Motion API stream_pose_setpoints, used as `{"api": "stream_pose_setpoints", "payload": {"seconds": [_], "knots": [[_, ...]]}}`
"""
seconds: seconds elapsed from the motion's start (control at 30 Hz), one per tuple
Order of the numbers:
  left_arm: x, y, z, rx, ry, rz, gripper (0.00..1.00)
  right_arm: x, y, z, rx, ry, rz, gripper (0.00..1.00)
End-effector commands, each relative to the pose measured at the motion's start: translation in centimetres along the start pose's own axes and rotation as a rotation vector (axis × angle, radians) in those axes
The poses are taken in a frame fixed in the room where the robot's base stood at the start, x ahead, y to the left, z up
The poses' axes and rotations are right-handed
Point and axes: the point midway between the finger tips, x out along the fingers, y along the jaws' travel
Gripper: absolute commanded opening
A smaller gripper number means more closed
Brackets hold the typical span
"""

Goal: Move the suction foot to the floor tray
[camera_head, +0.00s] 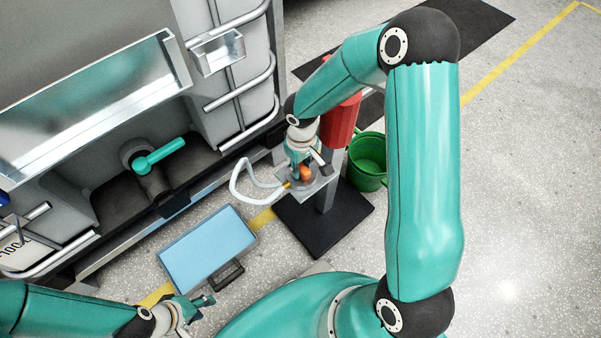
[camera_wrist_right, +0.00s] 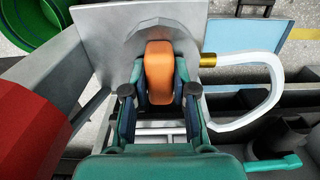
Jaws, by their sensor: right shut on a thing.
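The suction foot (camera_head: 306,173) is a grey round base with an orange grip (camera_wrist_right: 159,70). It sits at the plate (camera_head: 322,181) on top of a post stand; whether it touches the plate is hidden. A white hose (camera_head: 241,187) runs from its brass fitting (camera_wrist_right: 208,59). My right gripper (camera_head: 301,170) is shut on the orange grip, with a finger on each side in the wrist view (camera_wrist_right: 160,92). The floor tray (camera_head: 207,250) is a light blue rectangle on the floor, left of the stand. My left gripper (camera_head: 203,303) is open and empty, below the tray in the picture.
The grey washer (camera_head: 75,60) with its teal-handled valve (camera_head: 160,155) fills the left. A red cylinder (camera_head: 341,120) is on the stand, whose black base (camera_head: 330,228) is on the floor. A green bucket (camera_head: 368,162) stands behind it. The floor at right is clear.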

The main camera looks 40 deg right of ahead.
Motion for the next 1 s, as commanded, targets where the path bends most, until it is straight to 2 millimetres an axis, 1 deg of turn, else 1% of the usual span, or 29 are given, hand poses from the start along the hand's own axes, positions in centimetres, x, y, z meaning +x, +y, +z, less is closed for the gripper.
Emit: {"api": "stream_pose_setpoints", "payload": {"seconds": [0.1, 1.0], "knots": [[-0.5, 0.2, 0.0, 0.000, 0.000, 0.000, 0.40, -0.8, 0.0, -0.1, 0.000, 0.002, 0.000, 0.00], [-3.5, 1.3, 0.0, 0.000, 0.000, 0.000, 0.40, -5.3, 0.0, -0.1, 0.000, 0.002, 0.000, 0.00]]}}
